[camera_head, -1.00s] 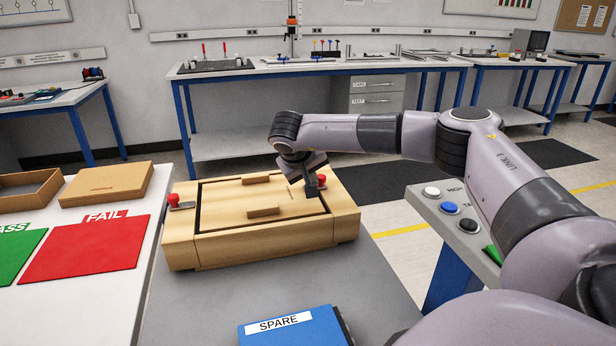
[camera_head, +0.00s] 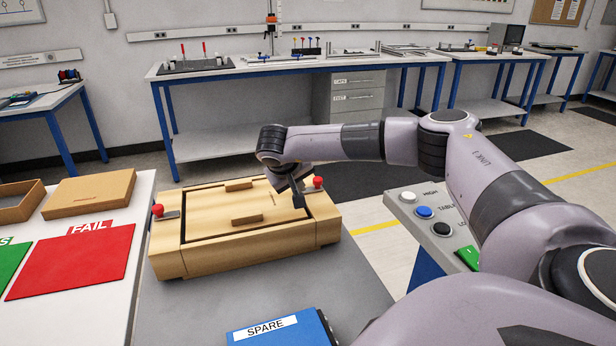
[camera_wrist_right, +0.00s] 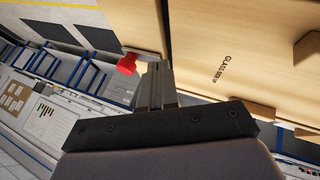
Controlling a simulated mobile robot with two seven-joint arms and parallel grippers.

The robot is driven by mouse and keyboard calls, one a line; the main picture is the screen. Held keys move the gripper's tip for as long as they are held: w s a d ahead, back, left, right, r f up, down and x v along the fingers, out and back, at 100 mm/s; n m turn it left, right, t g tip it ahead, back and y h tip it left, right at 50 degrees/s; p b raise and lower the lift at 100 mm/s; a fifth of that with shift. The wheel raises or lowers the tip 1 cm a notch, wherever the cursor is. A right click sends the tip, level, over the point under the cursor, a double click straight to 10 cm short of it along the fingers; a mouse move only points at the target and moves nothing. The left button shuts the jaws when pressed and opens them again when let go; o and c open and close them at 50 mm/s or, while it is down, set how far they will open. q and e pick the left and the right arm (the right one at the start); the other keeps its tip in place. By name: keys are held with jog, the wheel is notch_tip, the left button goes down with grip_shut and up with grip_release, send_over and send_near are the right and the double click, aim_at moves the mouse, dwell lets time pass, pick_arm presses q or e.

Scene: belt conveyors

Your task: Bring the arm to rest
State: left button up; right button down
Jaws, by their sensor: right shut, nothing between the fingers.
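My right arm reaches in from the right in the head view. Its gripper (camera_head: 299,199) is over the right end of a wooden box (camera_head: 215,257), beside a red knob (camera_head: 318,182). The gripper is shut and empty. In the right wrist view its fingers (camera_wrist_right: 156,75) are together, with the red knob (camera_wrist_right: 127,65) just left of them and the lid (camera_wrist_right: 215,40) marked "GLASS" to the right. I cannot tell whether the fingertips touch the box. My left gripper is not in view.
A second red knob (camera_head: 157,210) is at the box's left end. A blue "SPARE" box (camera_head: 280,328) lies in front. A red FAIL mat (camera_head: 75,260) and a cardboard box (camera_head: 90,192) are on the left table. A button panel (camera_head: 432,224) stands at the right, under my arm.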

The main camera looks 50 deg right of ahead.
jog(key=v, duration=1)
jog(key=shift+w+a+b, duration=0.2)
jog(key=shift+a+b, duration=0.2)
